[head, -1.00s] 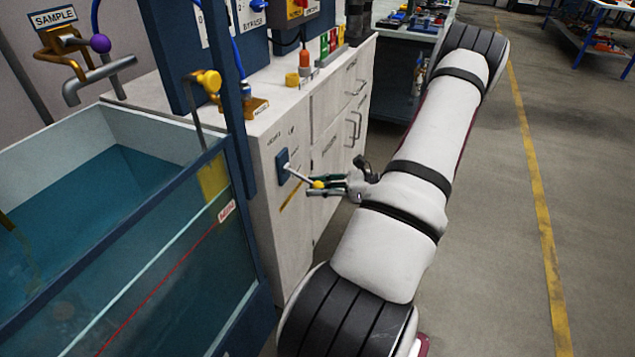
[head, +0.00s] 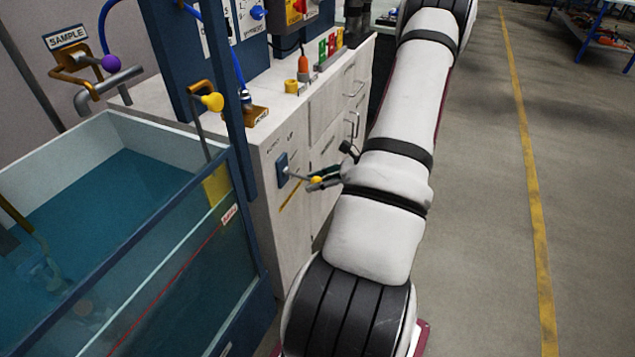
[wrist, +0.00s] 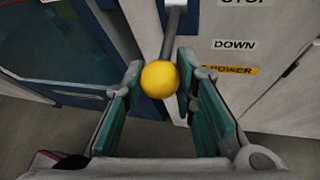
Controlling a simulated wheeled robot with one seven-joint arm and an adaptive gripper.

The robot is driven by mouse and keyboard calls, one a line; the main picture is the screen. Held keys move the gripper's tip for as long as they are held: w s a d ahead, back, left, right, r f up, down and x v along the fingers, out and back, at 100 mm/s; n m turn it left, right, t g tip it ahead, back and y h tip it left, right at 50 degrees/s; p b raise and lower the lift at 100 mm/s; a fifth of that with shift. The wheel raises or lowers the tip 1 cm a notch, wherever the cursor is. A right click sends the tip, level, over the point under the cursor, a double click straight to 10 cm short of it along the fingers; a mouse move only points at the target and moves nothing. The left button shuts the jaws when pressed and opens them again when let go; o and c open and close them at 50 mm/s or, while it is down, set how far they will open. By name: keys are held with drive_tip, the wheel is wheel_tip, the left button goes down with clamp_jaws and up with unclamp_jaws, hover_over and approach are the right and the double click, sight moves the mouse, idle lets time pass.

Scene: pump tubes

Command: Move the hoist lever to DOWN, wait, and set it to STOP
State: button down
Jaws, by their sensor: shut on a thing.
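The hoist lever has a blue base plate (head: 283,168) on the white cabinet's end face and a grey shaft ending in a yellow ball knob (head: 316,181). The shaft sticks out and slopes down a little in the head view. My gripper (wrist: 160,82) is shut on the yellow knob (wrist: 159,79), which sits between the green-padded fingers near their tips. In the wrist view the DOWN label (wrist: 234,45) is right of the shaft, with the STOP label (wrist: 245,3) cut off above it. I cannot tell exactly which label the lever lines up with.
A water tank (head: 225,275) with a blue frame stands close left of the lever. The white cabinet (head: 300,225) has drawer handles (head: 352,125) on its right side. A yellow-knobbed handle (head: 212,102) rises above the tank edge. Open floor lies right of my arm.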

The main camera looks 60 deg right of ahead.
drive_tip(key=c, duration=1.3)
unclamp_jaws()
drive_tip(key=shift+s, duration=0.1)
drive_tip(key=v, duration=1.2)
